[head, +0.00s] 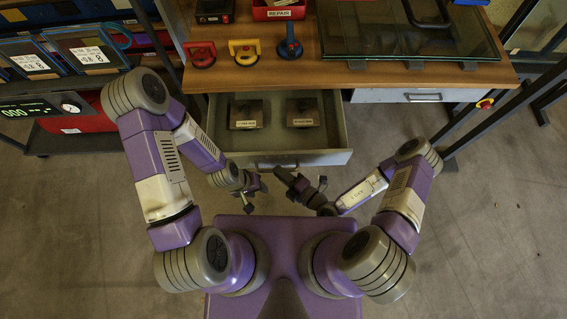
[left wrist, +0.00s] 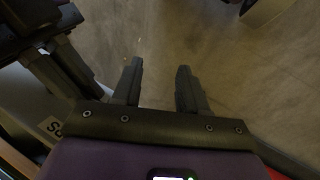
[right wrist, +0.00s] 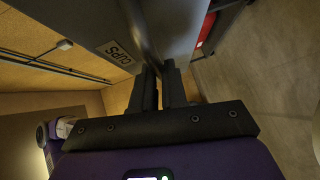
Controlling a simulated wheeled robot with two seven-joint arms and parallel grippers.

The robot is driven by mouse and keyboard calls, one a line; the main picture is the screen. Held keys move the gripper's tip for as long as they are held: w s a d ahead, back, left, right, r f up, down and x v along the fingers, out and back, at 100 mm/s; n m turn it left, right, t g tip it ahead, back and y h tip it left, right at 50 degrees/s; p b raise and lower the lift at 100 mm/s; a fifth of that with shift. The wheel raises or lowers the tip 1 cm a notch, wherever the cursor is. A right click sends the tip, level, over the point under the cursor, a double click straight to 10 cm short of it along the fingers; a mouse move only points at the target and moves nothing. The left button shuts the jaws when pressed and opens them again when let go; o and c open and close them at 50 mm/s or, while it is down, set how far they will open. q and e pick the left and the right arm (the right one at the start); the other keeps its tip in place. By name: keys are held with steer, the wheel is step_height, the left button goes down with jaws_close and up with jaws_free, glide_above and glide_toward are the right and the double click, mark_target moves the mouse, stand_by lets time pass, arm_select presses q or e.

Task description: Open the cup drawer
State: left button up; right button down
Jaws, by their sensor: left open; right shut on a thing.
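The drawer (head: 342,130) under the wooden bench is pulled out toward me, and its inside shows in the head view. The right wrist view shows its grey front with a CUPS label (right wrist: 118,52). My right gripper (right wrist: 163,88) is shut at the drawer front, on the drawer handle; its fingers hide most of the grip. In the head view my right gripper (head: 283,174) is just in front of the drawer's handle (head: 262,165). My left gripper (head: 249,198) is open and empty, lower and left of it; its spread fingers show in the left wrist view (left wrist: 160,85).
Two labelled brown boxes (head: 246,114) (head: 303,111) lie in the drawer. Suction lifters (head: 245,52), a red REPAIR bin (head: 279,10) and a glass pane (head: 405,35) are on the bench (head: 350,75). A shut drawer (head: 420,96) is at right.

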steer(key=shift+s, duration=0.15)
steer(key=shift+f, duration=0.1)
steer(key=c, duration=1.2)
jaws_free()
steer(key=shift+o, duration=0.2)
